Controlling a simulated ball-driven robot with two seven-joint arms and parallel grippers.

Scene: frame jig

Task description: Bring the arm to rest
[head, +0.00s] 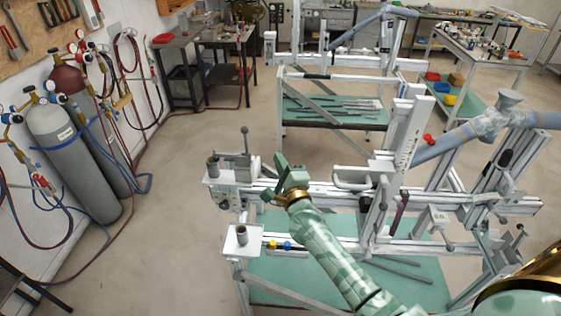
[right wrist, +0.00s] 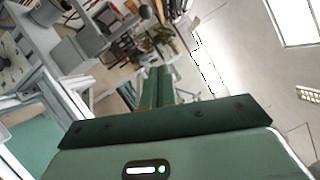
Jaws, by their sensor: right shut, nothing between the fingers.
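My right arm (head: 330,250), pale green, reaches up from the bottom of the head view over the near frame jig. My right gripper (head: 281,162) is at its far end, past a gold ring, near the left end of the jig's rails. In the right wrist view its dark green fingers (right wrist: 158,88) are together with nothing between them. In the head view the gripper overlaps the jig's rail; whether they touch I cannot tell. My left gripper is not in view.
The near white frame jig (head: 411,247) has rails, clamps and posts close around my right arm. A bluish tube (head: 460,134) slants at its right. Gas cylinders (head: 72,160) with hoses stand at the left. The floor (head: 185,205) between is clear.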

